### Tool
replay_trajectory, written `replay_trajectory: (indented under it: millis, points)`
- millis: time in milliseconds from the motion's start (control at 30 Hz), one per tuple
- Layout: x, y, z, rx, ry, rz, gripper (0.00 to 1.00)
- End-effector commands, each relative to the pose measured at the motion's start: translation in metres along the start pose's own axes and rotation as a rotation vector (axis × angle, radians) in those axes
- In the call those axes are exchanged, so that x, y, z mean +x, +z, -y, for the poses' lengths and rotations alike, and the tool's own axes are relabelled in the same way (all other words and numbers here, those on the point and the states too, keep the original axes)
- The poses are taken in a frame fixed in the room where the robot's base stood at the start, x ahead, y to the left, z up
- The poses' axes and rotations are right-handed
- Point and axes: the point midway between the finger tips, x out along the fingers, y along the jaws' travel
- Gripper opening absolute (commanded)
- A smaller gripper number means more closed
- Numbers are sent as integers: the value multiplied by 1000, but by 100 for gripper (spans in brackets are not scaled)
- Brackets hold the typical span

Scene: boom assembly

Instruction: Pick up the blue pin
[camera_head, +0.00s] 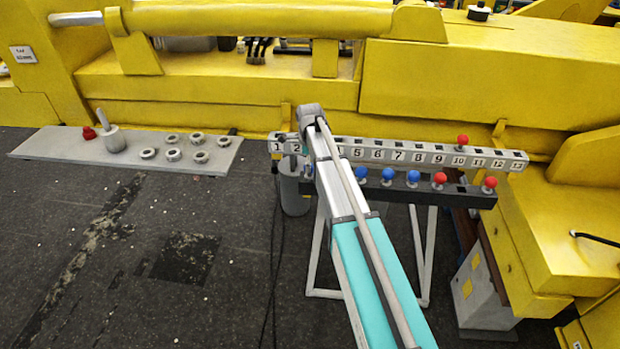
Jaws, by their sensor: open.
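Three round-headed blue pins stand upright in a row in the dark front rail (340,179): a left one (361,173), a middle one (387,174) and a right one (413,177). They are just right of my arm. My arm reaches up from the lower right to a grey joint left of the pins. I cannot make out my gripper's fingers; they are hidden or out of sight. No blue pin is seen held.
Red pins stand in the dark rail (439,179) and by number 10 on the numbered rail (462,140). My arm covers some numbers. A grey plate (60,148) with several rings lies left. Yellow machinery (230,90) closes off the back. Dark floor is open at lower left.

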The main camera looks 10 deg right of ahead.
Motion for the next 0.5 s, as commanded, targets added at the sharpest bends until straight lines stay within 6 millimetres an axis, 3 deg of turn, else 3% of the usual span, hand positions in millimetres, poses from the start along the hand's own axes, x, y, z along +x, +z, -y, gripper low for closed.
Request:
replay_trajectory:
  millis: [200, 500]
  points:
    - [15, 0, 0, 0, 0, 0, 97]
    - [15, 0, 0, 0, 0, 0, 97]
